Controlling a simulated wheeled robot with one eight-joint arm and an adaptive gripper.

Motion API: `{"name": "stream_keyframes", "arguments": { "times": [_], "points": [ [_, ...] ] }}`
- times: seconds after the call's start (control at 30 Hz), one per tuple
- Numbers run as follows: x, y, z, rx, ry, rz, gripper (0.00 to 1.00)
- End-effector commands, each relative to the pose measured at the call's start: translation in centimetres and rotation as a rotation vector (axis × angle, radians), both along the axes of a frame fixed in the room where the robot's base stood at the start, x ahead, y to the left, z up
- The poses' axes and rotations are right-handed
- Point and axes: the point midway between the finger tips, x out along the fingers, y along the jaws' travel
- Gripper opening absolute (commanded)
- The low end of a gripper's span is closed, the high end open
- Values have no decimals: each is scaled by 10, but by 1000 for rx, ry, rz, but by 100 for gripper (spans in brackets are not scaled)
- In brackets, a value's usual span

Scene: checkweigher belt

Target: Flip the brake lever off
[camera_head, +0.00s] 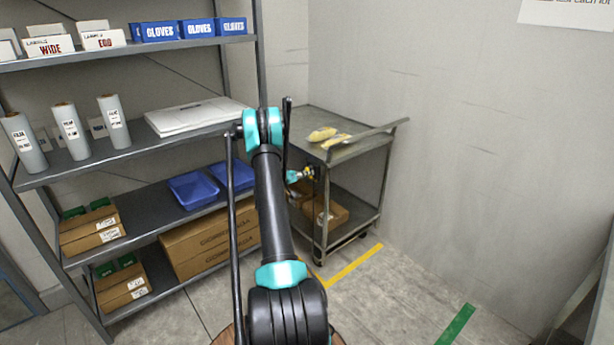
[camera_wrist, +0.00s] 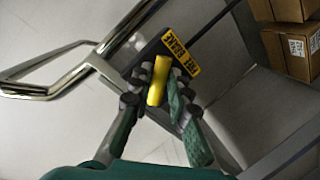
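The yellow brake lever (camera_wrist: 158,80) stands at the corner of the metal cart, beside a yellow label (camera_wrist: 180,51) whose lettering seems to include "BRAKE". In the wrist view, my gripper (camera_wrist: 161,74) has one finger on each side of the lever, with the tips close to it. I cannot tell whether both fingers touch it. In the head view, my gripper (camera_head: 302,175) is small at the cart's near left post, and the lever there is too small to make out clearly.
The cart (camera_head: 345,152) carries yellow items on top and cardboard boxes (camera_head: 325,213) below. A loaded shelf rack (camera_head: 150,145) stands close on the left. A grey wall is behind the cart. The floor to the right, with yellow and green tape, is clear.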

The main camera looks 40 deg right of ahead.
Motion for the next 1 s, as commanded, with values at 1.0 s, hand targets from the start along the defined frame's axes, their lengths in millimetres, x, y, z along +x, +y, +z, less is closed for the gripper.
{"name": "stream_keyframes", "arguments": {
  "times": [1.0],
  "points": [
    [-14,93,21,0,-1,3,36]
  ]
}}
